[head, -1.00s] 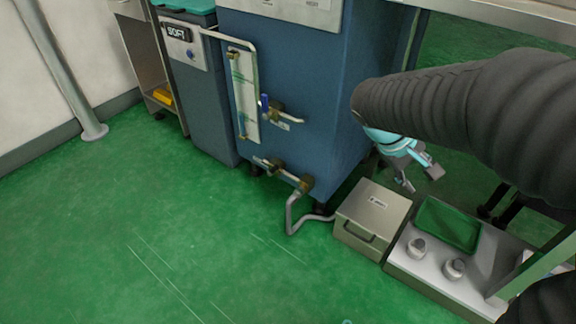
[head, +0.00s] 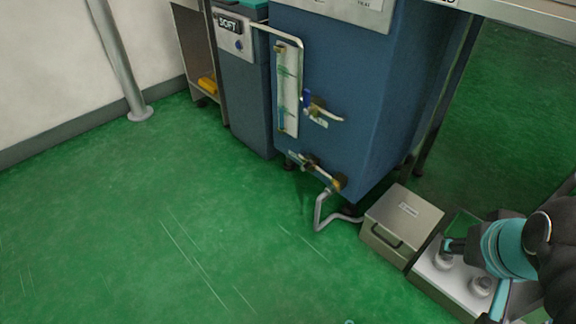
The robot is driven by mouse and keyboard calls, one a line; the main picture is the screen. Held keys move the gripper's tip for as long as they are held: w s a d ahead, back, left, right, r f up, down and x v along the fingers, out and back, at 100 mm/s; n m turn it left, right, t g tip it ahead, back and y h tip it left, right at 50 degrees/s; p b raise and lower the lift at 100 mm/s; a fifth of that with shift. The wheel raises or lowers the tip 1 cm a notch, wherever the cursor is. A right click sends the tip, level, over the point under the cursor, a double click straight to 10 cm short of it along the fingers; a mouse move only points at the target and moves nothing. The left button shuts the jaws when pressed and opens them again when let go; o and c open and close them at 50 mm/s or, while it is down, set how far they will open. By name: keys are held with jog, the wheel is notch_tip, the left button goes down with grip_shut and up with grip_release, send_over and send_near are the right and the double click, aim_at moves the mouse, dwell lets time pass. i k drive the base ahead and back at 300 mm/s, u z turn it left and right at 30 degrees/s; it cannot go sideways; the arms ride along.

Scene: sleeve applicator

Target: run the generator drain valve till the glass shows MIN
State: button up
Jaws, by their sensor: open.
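The blue generator cabinet (head: 340,80) stands at the upper middle. A sight glass (head: 287,92) runs down a pale plate on its front; its level and marks are too small to read. A brass valve with a blue handle (head: 307,98) and a spout sits right of the glass. Lower down, a brass drain fitting (head: 338,182) with a valve (head: 311,163) feeds a grey bent hose. I cannot read their tags. My gripper (head: 474,278) is open at the lower right, over the metal panel, well away from the valves and touching neither.
A grey lidded box (head: 403,217) sits on the floor under the generator's right side. A SOFT unit (head: 240,75) stands left of the generator. The green floor (head: 170,220) in front is clear.

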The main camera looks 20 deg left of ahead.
aim_at(310, 163)
jog(key=u, duration=2.65)
jog(key=k, duration=1.05)
jog(key=z, duration=1.3)
jog(key=i, duration=1)
jog(key=u, duration=0.05)
